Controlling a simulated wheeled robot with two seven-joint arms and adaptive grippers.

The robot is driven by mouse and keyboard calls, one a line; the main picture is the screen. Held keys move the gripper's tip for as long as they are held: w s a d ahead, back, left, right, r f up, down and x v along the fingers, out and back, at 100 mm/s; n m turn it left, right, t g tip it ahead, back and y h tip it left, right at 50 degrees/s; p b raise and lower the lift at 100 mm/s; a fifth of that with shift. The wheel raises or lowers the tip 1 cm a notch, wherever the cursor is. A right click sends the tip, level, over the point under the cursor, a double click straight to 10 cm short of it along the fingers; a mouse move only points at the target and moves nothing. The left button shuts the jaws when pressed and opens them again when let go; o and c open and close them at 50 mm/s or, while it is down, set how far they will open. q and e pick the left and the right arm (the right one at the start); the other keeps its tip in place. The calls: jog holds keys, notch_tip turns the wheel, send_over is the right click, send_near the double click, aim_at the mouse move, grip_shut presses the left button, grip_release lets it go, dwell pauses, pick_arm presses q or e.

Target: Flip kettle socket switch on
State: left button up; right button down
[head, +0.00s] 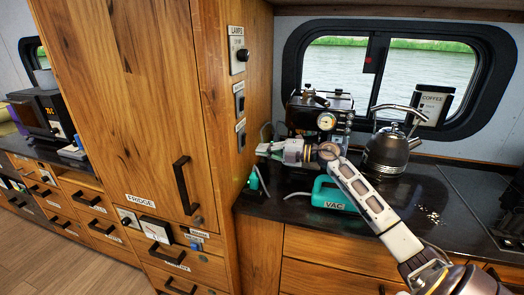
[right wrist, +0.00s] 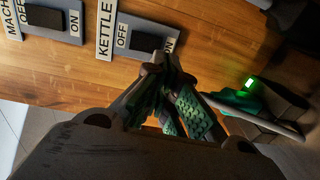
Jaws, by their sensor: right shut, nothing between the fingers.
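The kettle switch panel (right wrist: 123,35) is a grey plate on the wooden cabinet side, labelled KETTLE, OFF and ON, in the right wrist view. Its dark rocker (right wrist: 147,41) sits between the OFF and ON marks; which side is pressed I cannot tell. My right gripper (right wrist: 168,60) is shut and empty, its fingertips close by the rocker and overlapping the plate's lower edge; contact is unclear. In the head view my right gripper (head: 262,150) is just right of the lowest switch plate (head: 241,135). The metal kettle (head: 386,152) stands on the counter. My left gripper is out of view.
A neighbouring switch (right wrist: 45,17) with a MACH label sits beside the kettle one. A LAMPS panel (head: 238,50) is above. A coffee machine (head: 320,115), a teal VAC (head: 335,195) and a green-lit teal device (right wrist: 240,98) stand near my right arm. A window is behind.

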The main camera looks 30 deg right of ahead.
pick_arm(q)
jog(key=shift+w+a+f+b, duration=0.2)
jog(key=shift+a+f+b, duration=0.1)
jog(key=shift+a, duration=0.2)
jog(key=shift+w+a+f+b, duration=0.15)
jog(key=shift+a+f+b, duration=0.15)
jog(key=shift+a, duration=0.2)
pick_arm(e)
jog(key=f+v, duration=0.1)
jog(key=v, duration=0.7)
jog(key=shift+s+d+f, duration=0.25)
jog(key=shift+s, duration=0.1)
